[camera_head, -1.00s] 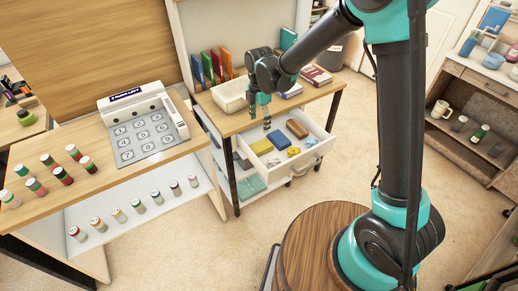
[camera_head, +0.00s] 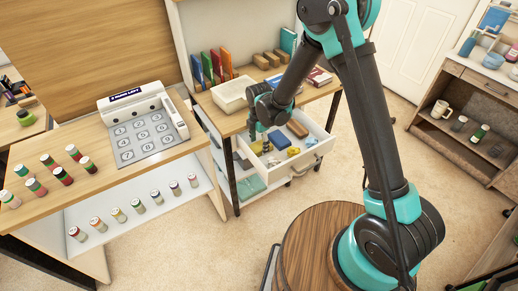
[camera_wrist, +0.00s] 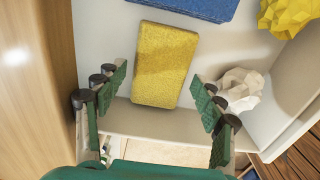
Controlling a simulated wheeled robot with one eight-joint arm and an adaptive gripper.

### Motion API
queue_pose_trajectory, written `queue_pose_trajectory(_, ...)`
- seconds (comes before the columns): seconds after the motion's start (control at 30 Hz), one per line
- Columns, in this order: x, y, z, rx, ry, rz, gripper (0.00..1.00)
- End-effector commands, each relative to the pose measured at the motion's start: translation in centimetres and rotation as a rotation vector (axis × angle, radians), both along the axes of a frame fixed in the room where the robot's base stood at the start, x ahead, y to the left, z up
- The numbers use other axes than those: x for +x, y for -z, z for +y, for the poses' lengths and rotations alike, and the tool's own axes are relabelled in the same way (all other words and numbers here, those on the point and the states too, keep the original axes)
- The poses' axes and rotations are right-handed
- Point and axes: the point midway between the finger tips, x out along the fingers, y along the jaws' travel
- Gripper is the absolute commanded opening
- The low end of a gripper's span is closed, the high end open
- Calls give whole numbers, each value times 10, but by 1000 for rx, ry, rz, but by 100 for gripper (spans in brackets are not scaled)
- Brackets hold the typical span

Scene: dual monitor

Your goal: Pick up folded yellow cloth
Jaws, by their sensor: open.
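The folded yellow cloth (camera_wrist: 163,66) lies flat in the open white drawer, slightly tilted in the wrist view. In the head view the cloth (camera_head: 258,148) is partly hidden by my gripper. My gripper (camera_wrist: 158,100) is open, its green-padded fingers spread to either side of the cloth, apart from it. In the head view my gripper (camera_head: 260,136) hangs over the left part of the drawer (camera_head: 322,149).
A blue folded item (camera_wrist: 190,8) lies just beyond the cloth. Crumpled white paper (camera_wrist: 238,90) sits close to the right finger, and a crumpled yellow piece (camera_wrist: 288,14) lies at upper right. The drawer's walls and the wooden desktop (camera_head: 228,122) are close by.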

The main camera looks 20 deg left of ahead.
Motion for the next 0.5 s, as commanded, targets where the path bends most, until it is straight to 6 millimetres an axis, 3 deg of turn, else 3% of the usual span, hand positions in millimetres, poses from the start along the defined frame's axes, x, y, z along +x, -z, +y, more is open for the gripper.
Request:
queue_pose_trajectory(0.27, 0, 3, 0, 0, 0, 0, 69)
queue_pose_trajectory(0.5, 0, 3, 0, 0, 0, 0, 42)
